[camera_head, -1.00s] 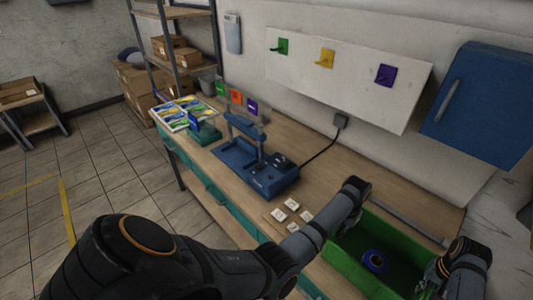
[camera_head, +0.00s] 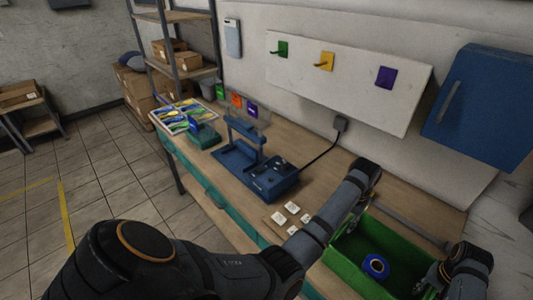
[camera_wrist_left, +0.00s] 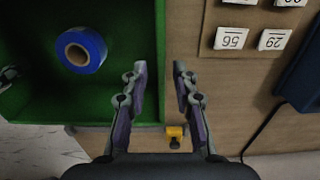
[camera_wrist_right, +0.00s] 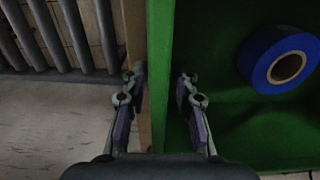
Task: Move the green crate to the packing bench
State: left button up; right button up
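The green crate (camera_head: 350,272) sits upright at the right end of the wooden workbench (camera_head: 330,185), with a blue roll of tape (camera_head: 376,267) inside. My left gripper (camera_wrist_left: 161,82) is open above the crate wall, one finger on each side of the rim; the wall (camera_wrist_left: 160,30) shows between the fingertips with a gap. My right gripper (camera_wrist_right: 163,85) is open over the opposite wall (camera_wrist_right: 160,40), one finger inside and one outside. In the head view both grippers are mostly hidden by my wrists. I cannot tell which surface is the packing bench.
Small white number tiles (camera_head: 292,208) lie just left of the crate. A blue press (camera_head: 255,172) with a black cable stands farther left. A blue cabinet (camera_head: 490,105) hangs on the wall. The floor at left is clear.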

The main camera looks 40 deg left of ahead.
pick_arm(q)
notch_tip(320, 180, up, 4)
jog(key=shift+f, duration=0.15)
pick_arm(e)
notch_tip(320, 180, up, 12)
dwell(0.4)
jog(key=shift+f, duration=0.1)
dwell(0.4)
